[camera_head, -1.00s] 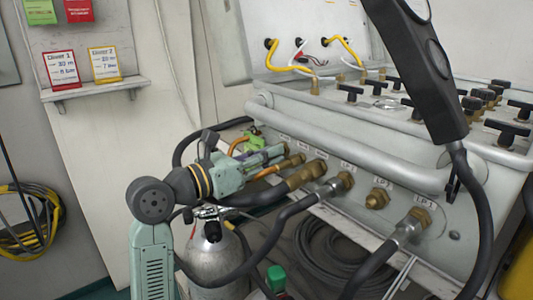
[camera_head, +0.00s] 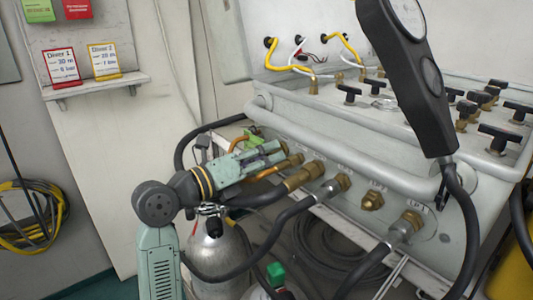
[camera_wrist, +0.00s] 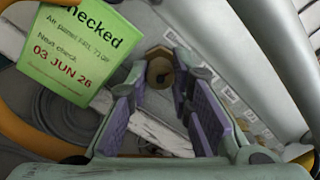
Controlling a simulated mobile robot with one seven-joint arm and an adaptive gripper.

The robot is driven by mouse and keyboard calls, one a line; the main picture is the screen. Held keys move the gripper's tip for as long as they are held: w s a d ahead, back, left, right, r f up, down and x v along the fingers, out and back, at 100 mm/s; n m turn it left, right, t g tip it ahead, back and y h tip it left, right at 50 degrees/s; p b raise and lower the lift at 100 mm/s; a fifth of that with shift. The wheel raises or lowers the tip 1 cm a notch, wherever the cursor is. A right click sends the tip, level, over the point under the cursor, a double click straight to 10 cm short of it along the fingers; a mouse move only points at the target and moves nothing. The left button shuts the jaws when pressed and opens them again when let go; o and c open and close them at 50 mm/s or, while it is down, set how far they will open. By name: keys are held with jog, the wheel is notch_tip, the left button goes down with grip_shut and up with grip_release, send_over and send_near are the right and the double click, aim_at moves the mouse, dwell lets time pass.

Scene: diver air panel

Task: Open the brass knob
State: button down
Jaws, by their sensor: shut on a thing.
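The brass knob (camera_wrist: 160,72) sits between the tips of my gripper (camera_wrist: 163,62) in the wrist view, and its round end with a dark centre shows. Both purple-padded fingers are shut on it. In the head view my gripper (camera_head: 283,152) reaches the left end of the row of brass fittings on the panel's sloped front. There the knob (camera_head: 297,159) shows only in part beyond the fingers.
A green check tag (camera_wrist: 78,50) hangs close to my gripper. Hoses run from brass fittings (camera_head: 305,175) just right of it. A rail (camera_head: 340,150) runs above the fittings. A grey cylinder (camera_head: 217,262) stands below my arm.

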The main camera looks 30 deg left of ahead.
jog(key=shift+r, duration=0.1)
dwell(0.3)
jog(key=c, duration=1.7)
grip_release()
jog(key=shift+s, duration=0.15)
jog(key=v, duration=1.2)
